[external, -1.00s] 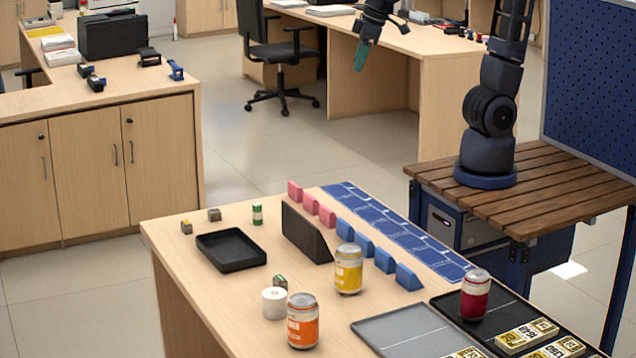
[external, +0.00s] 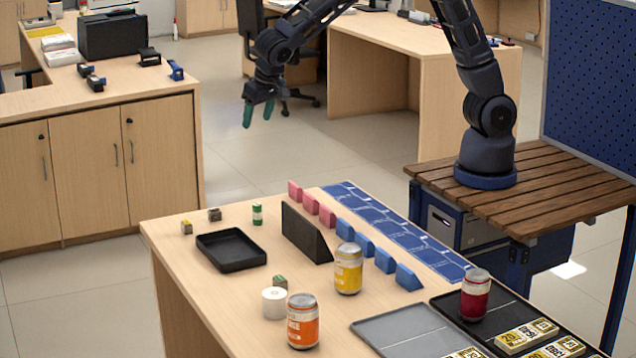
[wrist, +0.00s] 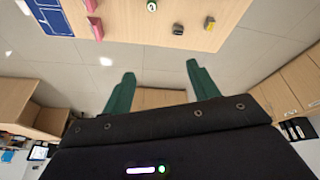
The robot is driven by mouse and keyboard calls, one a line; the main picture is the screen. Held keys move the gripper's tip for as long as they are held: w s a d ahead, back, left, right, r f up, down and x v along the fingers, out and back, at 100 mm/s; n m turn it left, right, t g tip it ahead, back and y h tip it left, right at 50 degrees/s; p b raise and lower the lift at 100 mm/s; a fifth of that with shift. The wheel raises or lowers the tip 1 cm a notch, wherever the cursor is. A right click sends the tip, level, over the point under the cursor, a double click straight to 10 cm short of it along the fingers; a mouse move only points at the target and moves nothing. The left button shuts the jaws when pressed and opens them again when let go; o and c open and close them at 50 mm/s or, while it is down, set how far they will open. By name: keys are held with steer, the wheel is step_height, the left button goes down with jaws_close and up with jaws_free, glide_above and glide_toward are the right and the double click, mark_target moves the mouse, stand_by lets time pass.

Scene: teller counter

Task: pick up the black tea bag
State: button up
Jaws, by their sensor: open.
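A small dark packet (external: 214,214) lies near the far left corner of the light wood counter; it looks like the black tea bag, though its label is too small to read. It also shows as a dark block (wrist: 178,28) at the top of the wrist view. A small grey packet with a yellow face (external: 187,227) lies to its left, and a green-and-white cylinder (external: 257,214) stands to its right. My gripper (external: 258,113) is open and empty, in the air above and beyond the counter's far edge. Its green fingers (wrist: 160,68) are spread apart in the wrist view.
A black tray (external: 231,250) and a dark upright block (external: 306,233) stand near the packets. Pink and blue wedges, a yellow can (external: 348,268), an orange can (external: 303,321), a white roll (external: 274,302) and a green packet (external: 281,282) occupy the counter. The far left corner has free room.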

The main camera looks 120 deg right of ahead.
steer(key=w+d+f+m, duration=0.2)
steer(key=w+d+f, duration=0.3)
steer(key=f, duration=0.5)
steer(key=m+g, duration=0.1)
steer(key=m, duration=0.2)
glide_toward(214, 210)
steer(key=shift+h, duration=0.3)
steer(key=x, duration=0.4)
steer(key=shift+w+a+f, duration=0.15)
steer(key=shift+w+f, duration=0.05)
steer(key=shift+w, duration=0.1)
steer(key=shift+s+x, duration=0.15)
steer(key=shift+x, duration=1.15)
steer(key=shift+s+x, duration=0.15)
steer(key=shift+x, duration=1.2)
steer(key=shift+a, duration=0.15)
steer(key=c, duration=1.1)
